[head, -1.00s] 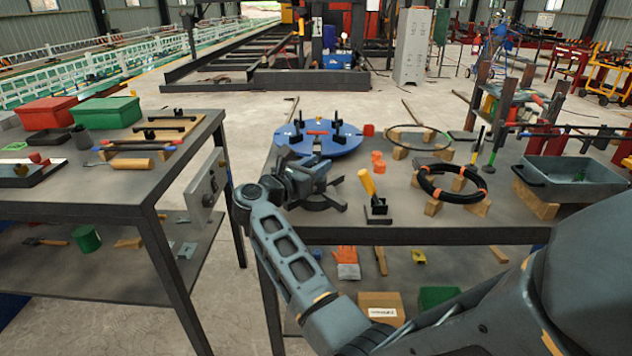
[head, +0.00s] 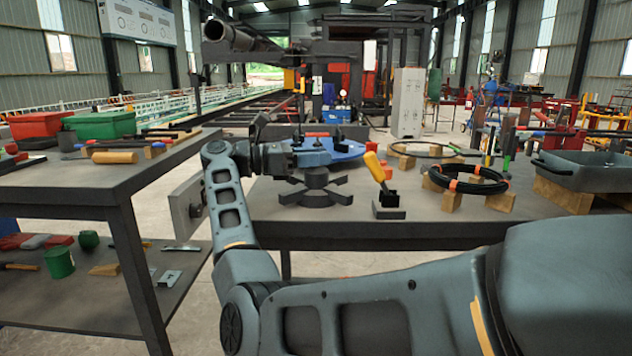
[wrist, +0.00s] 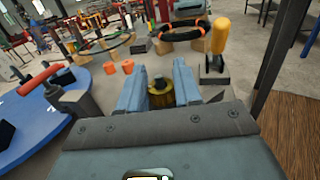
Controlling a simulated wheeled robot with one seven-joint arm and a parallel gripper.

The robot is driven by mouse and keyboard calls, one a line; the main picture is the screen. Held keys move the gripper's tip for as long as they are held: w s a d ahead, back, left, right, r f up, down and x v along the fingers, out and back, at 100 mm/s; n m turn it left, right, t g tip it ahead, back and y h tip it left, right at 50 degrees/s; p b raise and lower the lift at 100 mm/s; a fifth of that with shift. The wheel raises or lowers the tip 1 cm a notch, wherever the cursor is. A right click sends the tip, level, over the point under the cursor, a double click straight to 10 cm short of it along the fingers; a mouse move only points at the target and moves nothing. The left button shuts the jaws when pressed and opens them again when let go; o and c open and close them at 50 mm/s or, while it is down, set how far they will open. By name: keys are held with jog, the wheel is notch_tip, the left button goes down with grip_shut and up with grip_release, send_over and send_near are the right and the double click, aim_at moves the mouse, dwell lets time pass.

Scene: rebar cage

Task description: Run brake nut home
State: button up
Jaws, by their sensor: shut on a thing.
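In the wrist view my gripper (wrist: 159,88) is shut on a brass-coloured nut (wrist: 160,97), one finger on each side. A dark stub shows at the nut's top; how far the nut sits along it cannot be told. In the head view my gripper (head: 312,156) lies low over the table, just above a dark stand with spread feet (head: 315,190). The nut is hidden there. A blue disc (head: 347,149) is right behind the gripper; it also shows at the left in the wrist view (wrist: 75,125), with a red-handled bar (wrist: 46,80) over it.
A yellow-handled tool (head: 377,167) stands upright on the table right of the stand. A black coil with orange ties (head: 468,183) rests on wooden blocks (head: 499,203) farther right. A grey tray (head: 578,175) is at the right. A second table (head: 75,185) stands at left, across a gap.

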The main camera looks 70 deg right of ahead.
jog(key=shift+f+m+g+y+b, duration=0.15)
jog(key=shift+m+g+y+b, duration=0.3)
jog(key=shift+y+b, duration=0.4)
jog(key=shift+f+m+g+y+b, duration=0.15)
jog(key=shift+m+g+y+b, duration=0.3)
jog(key=shift+b, duration=0.55)
jog(key=shift+r, duration=0.1)
jog(key=shift+r+m+y+b, duration=0.15)
jog(key=shift+m+y+b, duration=0.25)
jog(key=shift+y+b, duration=0.25)
jog(key=o, duration=0.9)
jog(key=shift+b+v, duration=0.4)
jog(key=shift+v, duration=3.45)
